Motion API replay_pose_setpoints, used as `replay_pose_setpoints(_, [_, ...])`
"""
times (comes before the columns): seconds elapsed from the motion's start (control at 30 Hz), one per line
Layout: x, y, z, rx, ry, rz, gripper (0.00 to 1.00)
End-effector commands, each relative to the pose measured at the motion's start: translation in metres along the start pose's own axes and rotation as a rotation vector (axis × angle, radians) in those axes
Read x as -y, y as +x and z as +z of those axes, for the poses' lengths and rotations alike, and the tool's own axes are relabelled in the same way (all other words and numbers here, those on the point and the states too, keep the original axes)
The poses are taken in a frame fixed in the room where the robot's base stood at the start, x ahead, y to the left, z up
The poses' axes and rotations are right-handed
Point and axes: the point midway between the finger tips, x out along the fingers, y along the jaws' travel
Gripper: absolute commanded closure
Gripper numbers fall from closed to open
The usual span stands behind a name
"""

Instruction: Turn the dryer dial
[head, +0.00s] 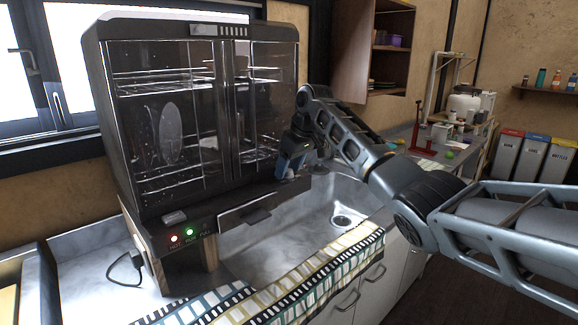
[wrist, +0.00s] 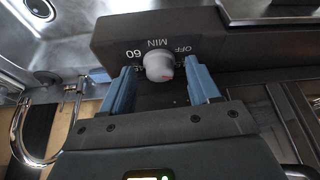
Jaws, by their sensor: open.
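The dish dryer (head: 122,195) is a dark cabinet with clear doors, standing over the sink in the head view. Its dial (wrist: 158,66) is a round pale grey knob with a small red mark. In the wrist view, the labels 60, MIN and OFF appear upside down around it on the dark panel (wrist: 222,48). My gripper (wrist: 163,79) is open, with one blue finger on each side of the dial. A small gap seems to show beside the dial; I cannot tell whether either finger touches it. In the head view my gripper (head: 290,166) hides the dial.
The metal sink (head: 300,232) lies below the dryer, with a patterned cloth (head: 290,290) along its front edge. A faucet (wrist: 72,92) shows at the left in the wrist view. A red stand (head: 424,125) is on the counter farther right.

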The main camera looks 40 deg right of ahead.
Motion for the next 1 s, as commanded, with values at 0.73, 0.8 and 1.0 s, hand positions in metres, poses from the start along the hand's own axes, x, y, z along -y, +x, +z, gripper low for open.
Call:
replay_pose_setpoints(0.73, [0.0004, 0.0011, -0.0001, 0.000, -0.001, 0.000, 0.86])
replay_pose_setpoints(0.8, [0.0004, 0.0011, -0.0002, 0.000, -0.001, 0.000, 0.93])
replay_pose_setpoints(1.0, [0.0005, 0.0010, -0.0002, 0.000, 0.001, 0.001, 0.93])
